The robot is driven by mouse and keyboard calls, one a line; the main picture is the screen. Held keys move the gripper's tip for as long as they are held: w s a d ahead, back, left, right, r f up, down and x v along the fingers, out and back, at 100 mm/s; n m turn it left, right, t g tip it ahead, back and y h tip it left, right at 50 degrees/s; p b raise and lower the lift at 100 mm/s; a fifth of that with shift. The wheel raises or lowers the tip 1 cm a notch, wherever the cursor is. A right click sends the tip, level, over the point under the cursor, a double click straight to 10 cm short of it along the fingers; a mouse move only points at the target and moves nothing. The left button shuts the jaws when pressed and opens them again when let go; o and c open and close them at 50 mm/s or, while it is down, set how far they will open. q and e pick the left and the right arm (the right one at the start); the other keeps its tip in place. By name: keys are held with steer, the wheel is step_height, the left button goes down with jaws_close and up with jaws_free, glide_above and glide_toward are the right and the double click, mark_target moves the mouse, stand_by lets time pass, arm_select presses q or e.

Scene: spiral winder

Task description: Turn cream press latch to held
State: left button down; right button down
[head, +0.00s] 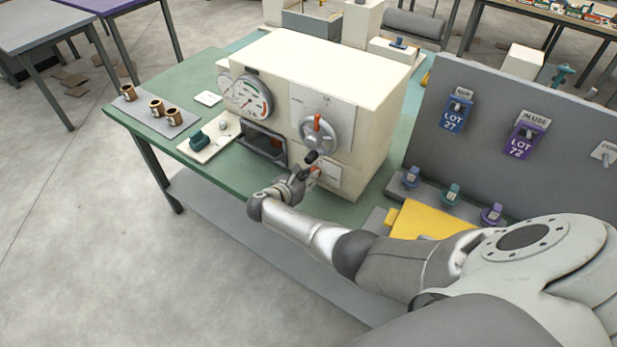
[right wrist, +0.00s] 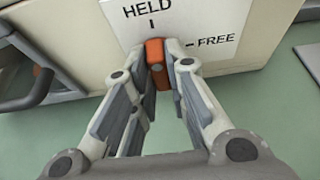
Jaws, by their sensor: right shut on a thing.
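The cream press (head: 340,62) stands on the green bench, with a handwheel and dial on its front. Its latch is an orange handle (right wrist: 156,58) low on the front plate, seen in the right wrist view. The plate carries the word HELD above the handle and FREE to its right. The handle looks roughly upright, its top below the HELD mark. My right gripper (right wrist: 158,72) is shut on the handle, one finger at each side. In the head view, my right gripper (head: 308,178) is at the press's lower front and mostly hides the latch. My left gripper is not in view.
The handwheel (head: 318,134) with its red grip is just above my right gripper. A grey board (head: 500,120) with lot tags stands to the right, and a yellow piece (head: 425,222) lies below it. Cups (head: 157,107) stand on a grey mat (head: 140,112) at the left.

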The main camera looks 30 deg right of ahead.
steer(key=c, duration=1.4)
jaws_free()
steer(key=shift+c, duration=0.2)
steer(key=shift+a, duration=0.1)
steer(key=v, duration=1.1)
steer(key=shift+s+a, duration=0.2)
steer(key=shift+a, duration=0.15)
steer(key=shift+r, duration=0.1)
